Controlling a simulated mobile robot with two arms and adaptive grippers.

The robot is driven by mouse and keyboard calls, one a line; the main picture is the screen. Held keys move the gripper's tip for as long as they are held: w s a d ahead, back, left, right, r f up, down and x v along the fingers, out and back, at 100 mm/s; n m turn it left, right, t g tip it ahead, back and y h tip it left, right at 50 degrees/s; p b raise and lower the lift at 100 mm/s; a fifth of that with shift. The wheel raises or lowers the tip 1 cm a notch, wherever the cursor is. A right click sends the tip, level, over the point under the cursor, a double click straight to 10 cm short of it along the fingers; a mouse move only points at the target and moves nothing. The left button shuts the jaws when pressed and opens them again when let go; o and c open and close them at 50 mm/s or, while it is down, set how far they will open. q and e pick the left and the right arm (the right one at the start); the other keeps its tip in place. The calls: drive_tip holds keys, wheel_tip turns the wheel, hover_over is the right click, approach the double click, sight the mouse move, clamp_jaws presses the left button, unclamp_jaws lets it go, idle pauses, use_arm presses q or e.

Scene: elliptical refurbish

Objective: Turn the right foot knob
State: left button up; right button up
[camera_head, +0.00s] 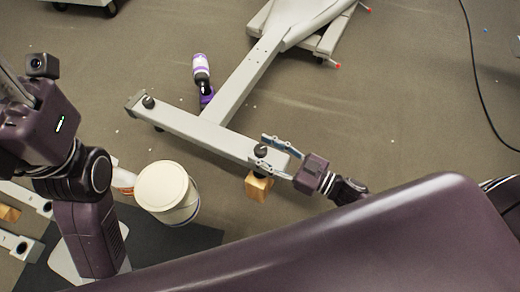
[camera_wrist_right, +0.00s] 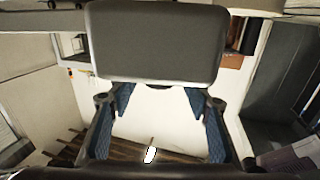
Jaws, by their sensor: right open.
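The right foot knob (camera_head: 261,150) is a small black knob on the right end of the grey foot bar (camera_head: 200,131) of the elliptical, in the head view. My right gripper (camera_head: 263,151) comes in from the right. It is open, with its two blue-grey fingers on either side of the knob; I cannot tell whether they touch it. In the right wrist view the open fingers (camera_wrist_right: 160,97) show below a large dark grey rounded shape (camera_wrist_right: 152,42) that I cannot identify for sure. My left wrist is at the left edge of the head view; its jaws are not clear.
Another black knob (camera_head: 149,102) is on the bar's left end. A wooden block (camera_head: 258,187) is under the right end. A white-lidded bucket (camera_head: 162,187) stands in front. A black cable (camera_head: 475,75) lies at right.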

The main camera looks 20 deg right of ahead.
drive_tip(key=shift+w+a, duration=0.4)
drive_tip(key=shift+c, duration=0.3)
drive_tip(key=c, duration=1.1)
drive_tip(key=shift+n+y, duration=0.3)
